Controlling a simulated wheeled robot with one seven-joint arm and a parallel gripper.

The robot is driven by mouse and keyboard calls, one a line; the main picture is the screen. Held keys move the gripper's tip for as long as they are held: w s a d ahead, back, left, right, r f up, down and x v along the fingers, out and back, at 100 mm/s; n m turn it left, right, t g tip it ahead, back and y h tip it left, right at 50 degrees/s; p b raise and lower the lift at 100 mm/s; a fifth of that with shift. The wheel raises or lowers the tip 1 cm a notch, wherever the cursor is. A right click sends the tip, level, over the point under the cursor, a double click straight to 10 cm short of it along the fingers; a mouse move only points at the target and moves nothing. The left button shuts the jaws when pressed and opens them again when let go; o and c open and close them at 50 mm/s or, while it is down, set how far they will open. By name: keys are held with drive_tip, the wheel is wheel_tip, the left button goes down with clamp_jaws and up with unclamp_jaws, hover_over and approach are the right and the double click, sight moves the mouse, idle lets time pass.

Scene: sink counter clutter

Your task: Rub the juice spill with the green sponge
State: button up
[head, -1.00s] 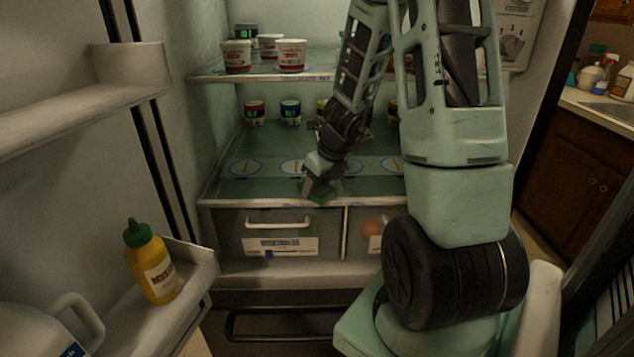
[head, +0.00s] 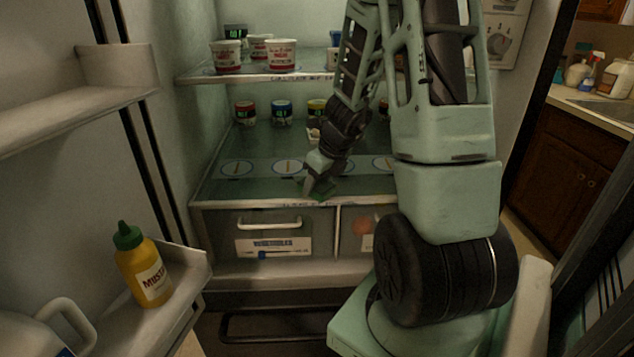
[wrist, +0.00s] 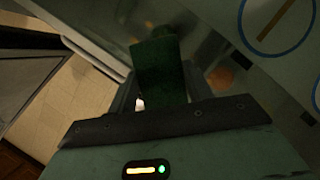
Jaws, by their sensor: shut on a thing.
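The green sponge (wrist: 160,72) is held between the fingers of my gripper (wrist: 160,95) in the wrist view. In the head view my gripper (head: 318,185) is low over the front part of the lower glass shelf (head: 225,185), with the sponge (head: 322,195) at its tip close to the shelf's front edge. I cannot tell whether the sponge touches the glass. A faint brownish-orange patch (wrist: 222,76) shows beside the sponge in the wrist view; I cannot tell whether it is the juice spill or something beneath the glass.
Several small jars (head: 282,112) stand at the back of this shelf. White and red cups (head: 281,55) stand on the shelf above. Drawers (head: 265,232) lie below. A mustard bottle (head: 143,265) stands in the open door's shelf at left.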

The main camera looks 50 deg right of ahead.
sight(333, 190)
drive_tip(key=shift+w+d+p, duration=0.7)
drive_tip(key=shift+w+d, duration=0.2)
drive_tip(key=shift+d, duration=0.15)
drive_tip(key=shift+w+d+p, duration=0.65)
drive_tip(key=shift+w+d, duration=0.2)
drive_tip(key=shift+d, duration=0.2)
drive_tip(key=shift+s+d+f+b, duration=0.2)
drive_tip(key=shift+s+d+b, duration=0.2)
drive_tip(key=shift+s+d, duration=0.35)
drive_tip(key=shift+s+a+b, duration=0.45)
drive_tip(key=shift+s+a, duration=0.25)
drive_tip(key=shift+a, duration=0.05)
drive_tip(key=shift+s+a+r+b, duration=0.15)
drive_tip(key=shift+s+a+b, duration=0.4)
drive_tip(key=shift+s+a, duration=0.5)
drive_tip(key=shift+s+a+r+b, duration=0.1)
drive_tip(key=shift+s+a+b, duration=0.55)
drive_tip(key=shift+a, duration=0.55)
drive_tip(key=shift+s+d+f, duration=0.15)
drive_tip(key=shift+s+d, duration=0.55)
drive_tip(key=shift+s, duration=0.2)
drive_tip(key=shift+w+d+p, duration=0.5)
drive_tip(key=shift+w+d, duration=0.25)
drive_tip(key=shift+d, duration=0.15)
drive_tip(key=shift+w+d+p, duration=0.9)
drive_tip(key=shift+w+d, duration=0.45)
drive_tip(key=shift+d, duration=0.2)
drive_tip(key=shift+w+d+f, duration=0.1)
drive_tip(key=shift+w+d, duration=0.2)
drive_tip(key=shift+d, duration=0.15)
